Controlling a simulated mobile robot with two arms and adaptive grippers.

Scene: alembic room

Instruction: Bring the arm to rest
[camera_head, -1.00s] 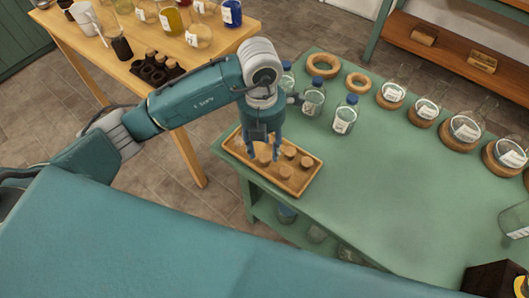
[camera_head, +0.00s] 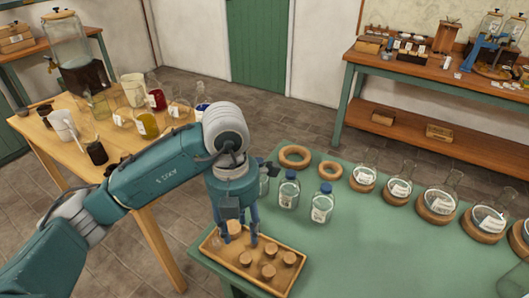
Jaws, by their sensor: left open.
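My left gripper (camera_head: 238,240) points down over the wooden tray (camera_head: 213,250) at the near left corner of the green table (camera_head: 370,245). Its fingers are apart, and they overlap the corks in the picture. I cannot tell whether they touch any cork. Several corks (camera_head: 268,271) stand in the tray. My left arm (camera_head: 165,170) reaches in from the left edge, bent at its grey joint above the gripper. My right gripper is not in view.
Blue-capped bottles (camera_head: 321,204) stand just right of my gripper. Cork rings (camera_head: 295,156) and flasks on rings (camera_head: 437,206) line the green table's back. A wooden table (camera_head: 50,130) with a dispenser (camera_head: 70,50) and coloured beakers is at left. The green table's middle is clear.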

